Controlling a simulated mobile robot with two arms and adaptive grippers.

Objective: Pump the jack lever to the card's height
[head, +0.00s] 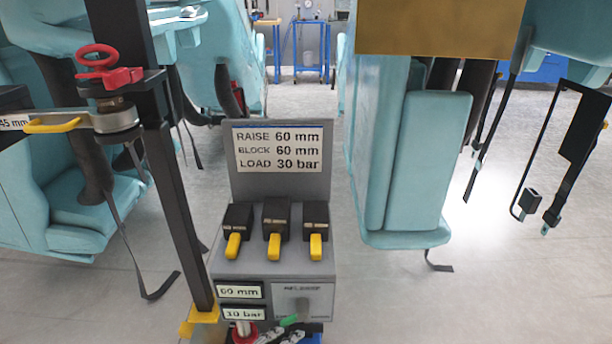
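The card (279,149) stands upright on the grey console and reads RAISE 60 mm, BLOCK 60 mm, LOAD 30 bar. Below it, three black blocks with yellow tabs (275,246) sit in a row on the console (222,258). A red round part (246,333) is cut off at the bottom edge. I cannot make out the jack lever for certain. Neither gripper shows clearly.
A black post (180,200) with a yellow foot stands left of the console. A 45 mm labelled arm (60,122) and red clamp (105,76) are at upper left. Turquoise seats (425,165) with hanging straps flank the console. A tan panel (440,25) hangs above; floor shows at right.

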